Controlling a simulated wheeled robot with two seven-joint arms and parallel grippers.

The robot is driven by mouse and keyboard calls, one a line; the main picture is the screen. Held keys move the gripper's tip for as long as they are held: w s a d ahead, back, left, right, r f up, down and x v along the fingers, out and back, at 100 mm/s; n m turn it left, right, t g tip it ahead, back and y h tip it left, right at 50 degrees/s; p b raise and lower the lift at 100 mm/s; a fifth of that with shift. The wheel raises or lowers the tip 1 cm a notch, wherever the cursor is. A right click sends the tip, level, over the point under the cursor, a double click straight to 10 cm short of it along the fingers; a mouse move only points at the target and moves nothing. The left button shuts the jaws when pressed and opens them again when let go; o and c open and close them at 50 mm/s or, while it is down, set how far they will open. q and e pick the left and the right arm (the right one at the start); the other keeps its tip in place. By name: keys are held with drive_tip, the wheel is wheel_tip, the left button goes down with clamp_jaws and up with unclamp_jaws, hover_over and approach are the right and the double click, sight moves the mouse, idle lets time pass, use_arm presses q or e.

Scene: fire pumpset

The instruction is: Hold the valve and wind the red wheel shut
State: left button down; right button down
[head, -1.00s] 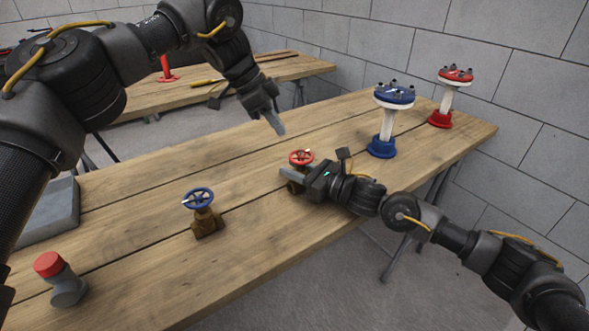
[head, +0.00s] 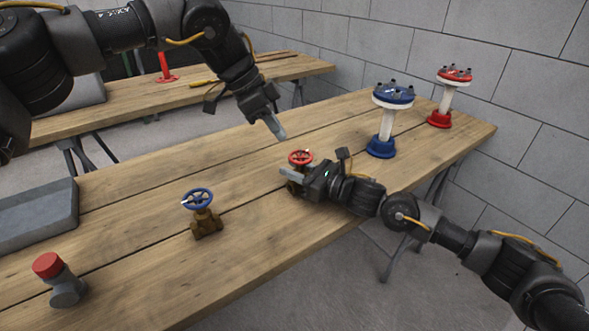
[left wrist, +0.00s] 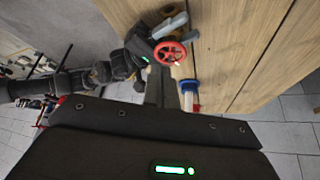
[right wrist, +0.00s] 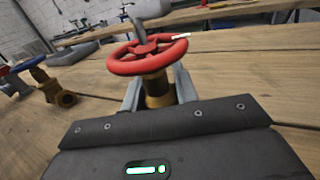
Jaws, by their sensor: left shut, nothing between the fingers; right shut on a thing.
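The valve with the red wheel (head: 300,157) stands on the wooden bench. The wheel also shows in the left wrist view (left wrist: 170,53) and in the right wrist view (right wrist: 148,58). My right gripper (head: 291,178) is shut on the brass valve body (right wrist: 157,88), just below the wheel, with one finger on each side. My left gripper (head: 280,136) is shut and empty, above and just left of the wheel in the head view. Its fingertips (right wrist: 148,8) hang over the wheel's far side in the right wrist view, seemingly apart from it.
A valve with a blue wheel (head: 199,200) stands to the left on the bench (head: 130,215). A red-capped grey fitting (head: 62,280) is near the front left. Blue (head: 391,120) and red (head: 449,98) flanged stands are at the right end.

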sight(301, 157)
use_arm(q)
wheel_tip(301, 157, down, 7)
idle(0.6)
drive_tip(key=shift+w+d, duration=0.2)
drive_tip(key=shift+d, duration=0.05)
idle(0.7)
drive_tip(key=shift+w, duration=0.15)
drive_tip(key=shift+w+a, duration=0.2)
drive_tip(key=shift+w, duration=1.2)
drive_tip(key=shift+w+d, duration=0.1)
drive_tip(key=shift+d, duration=0.05)
idle(0.4)
